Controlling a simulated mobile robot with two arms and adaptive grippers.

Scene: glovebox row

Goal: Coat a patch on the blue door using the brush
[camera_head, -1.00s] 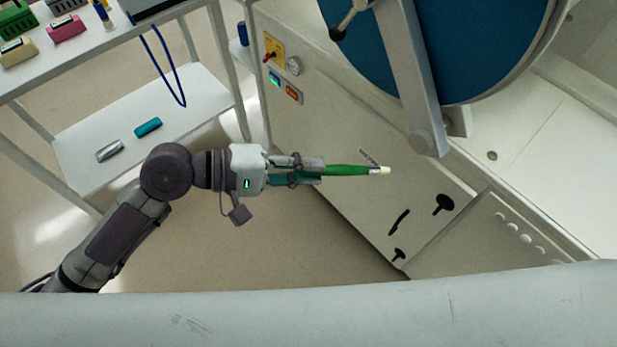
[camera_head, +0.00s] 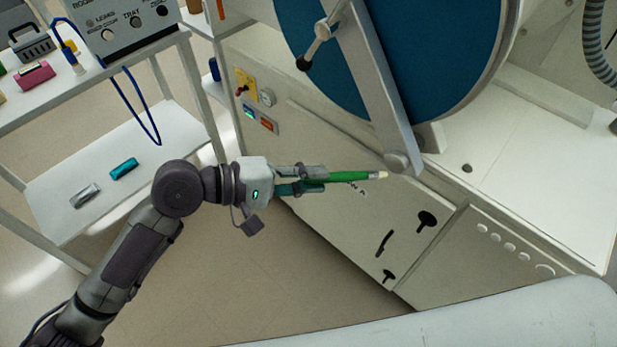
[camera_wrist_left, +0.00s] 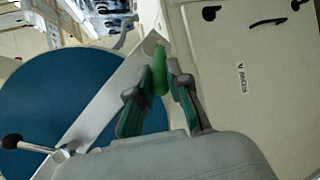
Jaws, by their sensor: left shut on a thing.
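The blue door (camera_head: 415,62) is a large round panel at the top of the head view, crossed by a grey bar (camera_head: 372,82) with a black-knobbed handle (camera_head: 313,45). The door also fills the left of the left wrist view (camera_wrist_left: 55,100). My left gripper (camera_head: 316,180) is shut on the green handle of the brush (camera_head: 350,177). The brush's pale tip (camera_head: 381,175) points right, in front of the white cabinet and below the door. In the wrist view the green brush (camera_wrist_left: 160,72) sits between the fingers (camera_wrist_left: 158,95). My right gripper does not show.
The white cabinet (camera_head: 330,150) carries a small switch panel (camera_head: 247,84) and black fittings (camera_head: 426,220). A white shelf cart (camera_head: 60,200) stands at the left, with a grey control box (camera_head: 125,25) on top. The floor between them is open.

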